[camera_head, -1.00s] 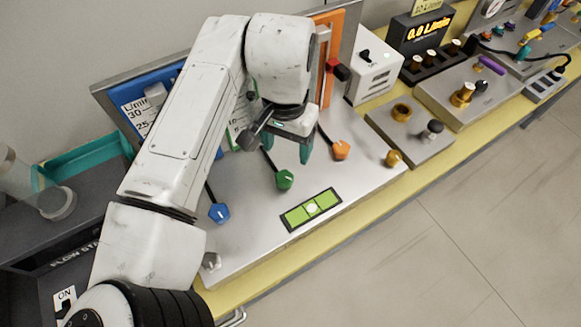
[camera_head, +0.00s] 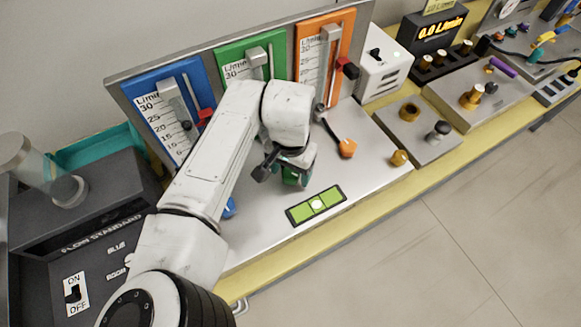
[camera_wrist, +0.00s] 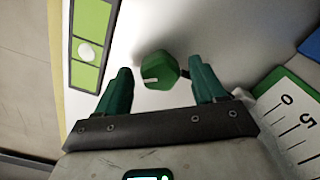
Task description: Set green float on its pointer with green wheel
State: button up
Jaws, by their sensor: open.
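The green wheel (camera_wrist: 160,70) is a faceted knob with a white mark, on the metal plate. In the wrist view it lies between and just beyond the fingertips of my gripper (camera_wrist: 163,80). My gripper is open, with a finger on each side and a gap to the wheel. In the head view my gripper (camera_head: 293,180) is over the wheel's place, and the wheel is mostly hidden. The green flow panel (camera_head: 232,52) stands behind, with a scale and a metal tube. My arm hides its lower part, and I cannot make out the float or pointer.
A blue panel (camera_head: 150,108) stands left and an orange panel (camera_head: 308,45) right. The orange wheel (camera_head: 347,148) is right of my gripper; the blue wheel (camera_head: 229,207) is partly hidden by my arm. A green level (camera_head: 316,205) lies in front on the plate.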

jog(key=c, duration=1)
jog(key=shift+c, duration=0.2)
jog(key=shift+m, duration=0.4)
jog(key=m, duration=0.7)
jog(key=shift+m, duration=0.3)
jog(key=m, duration=0.4)
jog(key=shift+m, duration=0.3)
jog(key=m+b, duration=0.1)
jog(key=m, duration=0.3)
jog(key=shift+r+m, duration=0.1)
jog(key=shift+m, duration=0.2)
